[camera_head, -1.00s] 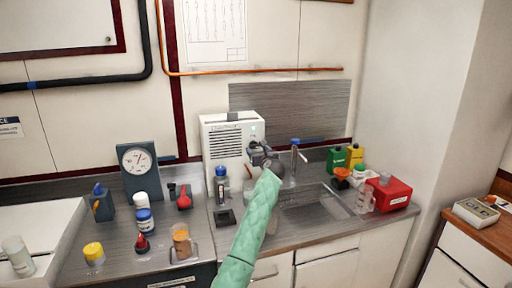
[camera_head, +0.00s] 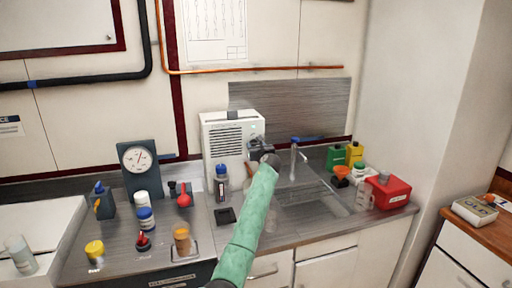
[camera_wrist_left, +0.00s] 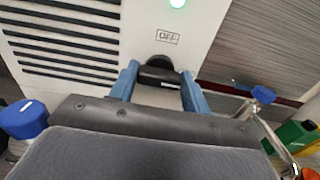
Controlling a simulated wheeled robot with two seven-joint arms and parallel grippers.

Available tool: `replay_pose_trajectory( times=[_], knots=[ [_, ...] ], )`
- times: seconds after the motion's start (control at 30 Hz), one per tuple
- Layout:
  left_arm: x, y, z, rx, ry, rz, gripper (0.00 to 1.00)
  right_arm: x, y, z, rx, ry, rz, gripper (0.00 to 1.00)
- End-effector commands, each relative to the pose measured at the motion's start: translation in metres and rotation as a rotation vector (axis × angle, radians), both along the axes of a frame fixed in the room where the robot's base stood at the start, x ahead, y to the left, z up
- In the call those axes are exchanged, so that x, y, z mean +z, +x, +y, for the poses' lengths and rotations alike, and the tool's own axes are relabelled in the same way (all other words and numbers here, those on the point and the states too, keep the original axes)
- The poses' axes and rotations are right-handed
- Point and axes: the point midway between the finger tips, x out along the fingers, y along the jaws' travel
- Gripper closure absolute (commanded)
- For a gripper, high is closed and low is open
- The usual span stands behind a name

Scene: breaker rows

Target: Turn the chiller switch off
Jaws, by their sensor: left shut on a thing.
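The chiller is a white box (camera_head: 222,118) with a slatted vent, standing at the back of the counter in the head view. In the left wrist view its front panel (camera_wrist_left: 140,15) shows a lit green lamp (camera_wrist_left: 177,3) and a printed OFF label (camera_wrist_left: 167,38). Just below the label is the dark switch (camera_wrist_left: 158,75). My left gripper (camera_head: 260,150) is at the chiller's right front. In the left wrist view, its blue fingers (camera_wrist_left: 160,85) are shut on the switch from both sides. The switch's exact setting is hard to tell. My right gripper is not in view.
A sink (camera_head: 305,205) with a tap (camera_head: 294,160) lies right of the chiller. A blue-capped bottle (camera_head: 221,188) stands close in front of the chiller. A red container (camera_head: 388,192) is at the right, and a dial gauge (camera_head: 138,158) at the left.

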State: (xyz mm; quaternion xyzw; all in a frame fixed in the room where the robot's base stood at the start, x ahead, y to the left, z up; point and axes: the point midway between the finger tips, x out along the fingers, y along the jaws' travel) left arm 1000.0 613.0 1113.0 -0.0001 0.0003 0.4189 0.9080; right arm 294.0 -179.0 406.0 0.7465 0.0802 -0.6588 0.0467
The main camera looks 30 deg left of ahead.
Motion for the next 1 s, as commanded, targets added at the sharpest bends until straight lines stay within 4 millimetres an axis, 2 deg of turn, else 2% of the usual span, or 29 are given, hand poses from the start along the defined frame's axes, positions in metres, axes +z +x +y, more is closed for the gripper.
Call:
replay_pose_trajectory(
  times=[0.27, 0.47, 0.77, 1.0],
  knots=[
    [0.000, 0.000, 0.000, 0.000, -0.031, -0.038, 0.76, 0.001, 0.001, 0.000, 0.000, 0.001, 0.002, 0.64],
    [-0.001, -0.001, 0.001, -0.001, -0.108, -0.129, 0.76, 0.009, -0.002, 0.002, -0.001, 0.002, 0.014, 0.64],
    [-0.002, -0.001, 0.001, -0.001, -0.285, -0.337, 0.76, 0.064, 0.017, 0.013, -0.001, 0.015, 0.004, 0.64],
    [-0.004, -0.002, 0.002, -0.001, -0.433, -0.510, 0.76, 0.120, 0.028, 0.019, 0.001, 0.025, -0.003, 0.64]
  ],
)
